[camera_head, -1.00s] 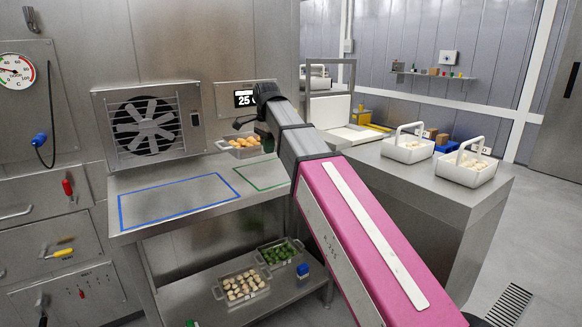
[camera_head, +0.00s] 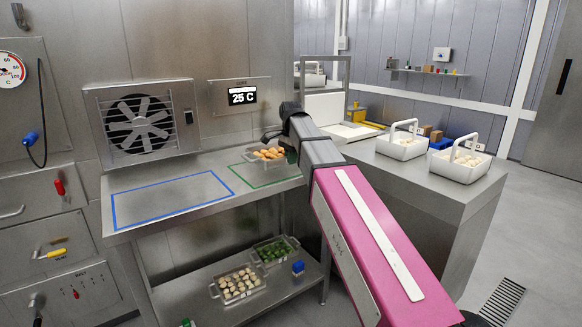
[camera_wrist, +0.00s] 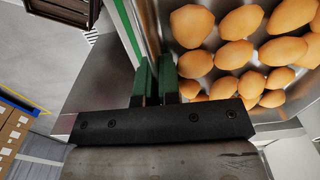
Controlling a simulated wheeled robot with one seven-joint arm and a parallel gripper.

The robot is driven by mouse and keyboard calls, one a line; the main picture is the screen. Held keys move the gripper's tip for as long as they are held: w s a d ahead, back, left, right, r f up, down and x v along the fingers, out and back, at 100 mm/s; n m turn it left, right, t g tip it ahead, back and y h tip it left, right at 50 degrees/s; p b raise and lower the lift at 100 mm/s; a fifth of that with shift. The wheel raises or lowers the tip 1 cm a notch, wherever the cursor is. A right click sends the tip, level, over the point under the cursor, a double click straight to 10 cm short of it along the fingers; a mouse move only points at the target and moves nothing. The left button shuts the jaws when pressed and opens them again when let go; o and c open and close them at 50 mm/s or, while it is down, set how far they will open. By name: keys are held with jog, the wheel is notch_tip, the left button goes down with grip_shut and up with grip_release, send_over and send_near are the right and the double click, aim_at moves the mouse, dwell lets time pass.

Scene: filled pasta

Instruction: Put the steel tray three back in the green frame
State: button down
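A steel tray (camera_head: 262,160) of orange-brown filled pasta is at the green frame (camera_head: 247,182), on the right part of the steel worktop. I cannot tell whether it touches the worktop or hangs just above it. My gripper (camera_head: 283,140) is at the tray's right side, partly hidden by my arm. In the wrist view, my gripper's green fingers (camera_wrist: 157,80) are close together on the tray's edge, and the tray's inside (camera_wrist: 158,30) lies to their right. A strip of the green frame (camera_wrist: 128,32) runs beside the tray there. No tray number is readable.
An empty blue frame (camera_head: 170,217) lies left on the worktop, below a fan unit (camera_head: 140,122). Two trays, one with pale pieces (camera_head: 238,284) and one with green (camera_head: 274,250), stand on the lower shelf. White baskets (camera_head: 402,147) stand on the right counter.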

jog(key=shift+f, duration=1.55)
jog(key=shift+f, duration=0.1)
jog(key=c, duration=1.3)
grip_release()
notch_tip(320, 180, up, 12)
jog(key=shift+r, duration=0.15)
